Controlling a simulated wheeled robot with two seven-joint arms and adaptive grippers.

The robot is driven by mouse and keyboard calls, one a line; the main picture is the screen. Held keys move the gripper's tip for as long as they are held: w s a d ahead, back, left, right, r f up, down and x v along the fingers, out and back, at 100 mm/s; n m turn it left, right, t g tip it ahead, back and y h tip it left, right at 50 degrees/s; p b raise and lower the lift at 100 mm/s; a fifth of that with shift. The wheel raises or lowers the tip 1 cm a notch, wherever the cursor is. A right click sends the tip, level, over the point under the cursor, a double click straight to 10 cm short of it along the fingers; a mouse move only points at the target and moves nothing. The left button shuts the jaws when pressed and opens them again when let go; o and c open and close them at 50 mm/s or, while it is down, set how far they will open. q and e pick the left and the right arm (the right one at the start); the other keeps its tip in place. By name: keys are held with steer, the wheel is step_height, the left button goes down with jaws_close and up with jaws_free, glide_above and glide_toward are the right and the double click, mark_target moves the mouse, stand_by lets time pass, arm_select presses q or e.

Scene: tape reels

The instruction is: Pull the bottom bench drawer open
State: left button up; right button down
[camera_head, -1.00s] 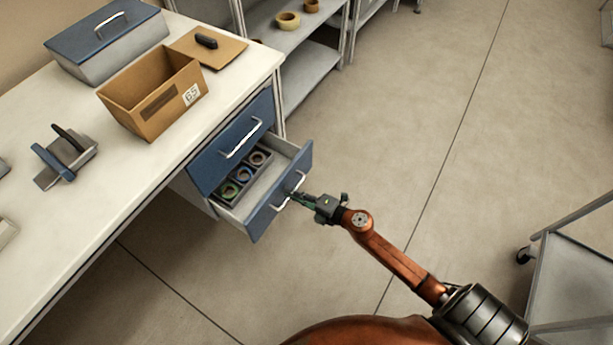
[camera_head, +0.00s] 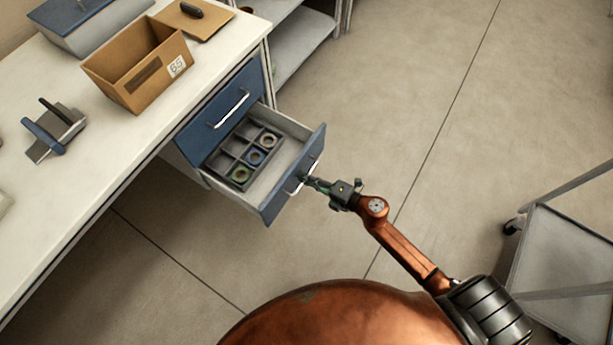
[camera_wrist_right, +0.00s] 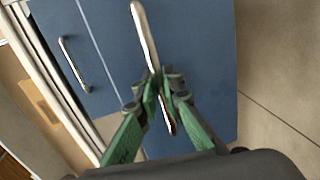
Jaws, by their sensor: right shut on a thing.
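The bottom bench drawer (camera_head: 295,180) has a blue front and stands pulled well out of the bench in the head view. Inside it, a dark divided tray (camera_head: 236,152) holds several tape reels (camera_head: 254,157). My right gripper (camera_head: 308,181) is at the front of this drawer, shut on its silver bar handle. In the right wrist view the handle (camera_wrist_right: 146,35) runs between the green fingers of my right gripper (camera_wrist_right: 160,100), against the blue drawer front (camera_wrist_right: 205,60). My left gripper is not in view.
The upper drawer (camera_head: 222,115) is shut. On the white benchtop (camera_head: 75,180) are a cardboard box (camera_head: 140,85), a blue-lidded bin (camera_head: 85,30) and a tape dispenser (camera_head: 55,130). A grey cart (camera_head: 570,260) stands at the right. Floor between is clear.

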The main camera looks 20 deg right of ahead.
steer(key=c, duration=2.3)
jaws_free()
steer(key=shift+c, duration=0.2)
steer(key=v, duration=1.2)
steer(key=shift+f, duration=0.1)
